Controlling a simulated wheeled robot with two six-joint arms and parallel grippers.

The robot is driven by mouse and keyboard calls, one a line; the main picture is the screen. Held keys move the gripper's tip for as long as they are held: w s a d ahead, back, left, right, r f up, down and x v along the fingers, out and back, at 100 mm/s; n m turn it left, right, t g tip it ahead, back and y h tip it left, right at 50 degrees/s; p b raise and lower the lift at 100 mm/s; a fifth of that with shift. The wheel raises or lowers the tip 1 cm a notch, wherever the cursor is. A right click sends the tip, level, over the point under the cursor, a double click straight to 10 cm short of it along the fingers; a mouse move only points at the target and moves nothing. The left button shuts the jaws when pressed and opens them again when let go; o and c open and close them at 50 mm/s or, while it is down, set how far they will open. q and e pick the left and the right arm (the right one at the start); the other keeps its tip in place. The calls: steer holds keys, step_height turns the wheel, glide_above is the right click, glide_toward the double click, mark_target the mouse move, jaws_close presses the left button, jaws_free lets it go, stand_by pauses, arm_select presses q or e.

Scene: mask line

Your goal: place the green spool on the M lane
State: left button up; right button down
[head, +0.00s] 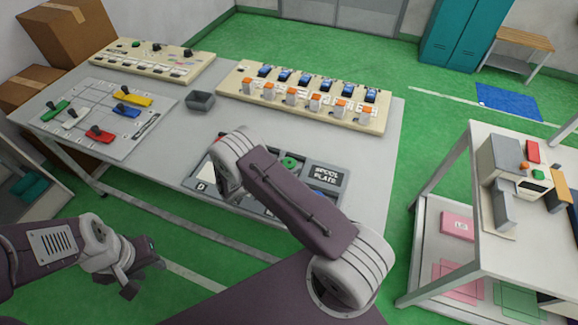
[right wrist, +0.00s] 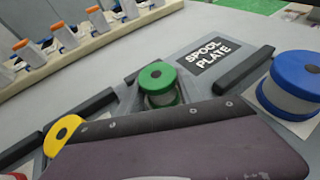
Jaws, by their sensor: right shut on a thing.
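The green spool (head: 290,163) stands at the spool plate (head: 328,174) on the table. In the right wrist view, the green spool (right wrist: 158,84) is upright, directly in front of my right gripper (right wrist: 160,104). That gripper is shut on it, its lower part hidden. In the head view my right arm hides this gripper and part of the plate. A yellow spool (right wrist: 62,134) and a blue spool (right wrist: 295,88) stand on either side. My left gripper (head: 143,277) is empty and open, left of the table's front edge. I cannot make out which lane is marked M.
A cream panel (head: 237,97) with orange and blue parts stands behind the plate. A grey bin (head: 200,101), a lever board (head: 82,148) and another cream panel (head: 112,60) are to the left. A side table (head: 475,230) with a machine stands at right.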

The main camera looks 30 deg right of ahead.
steer(key=shift+f, duration=0.2)
steer(key=c, duration=0.8)
jaws_free()
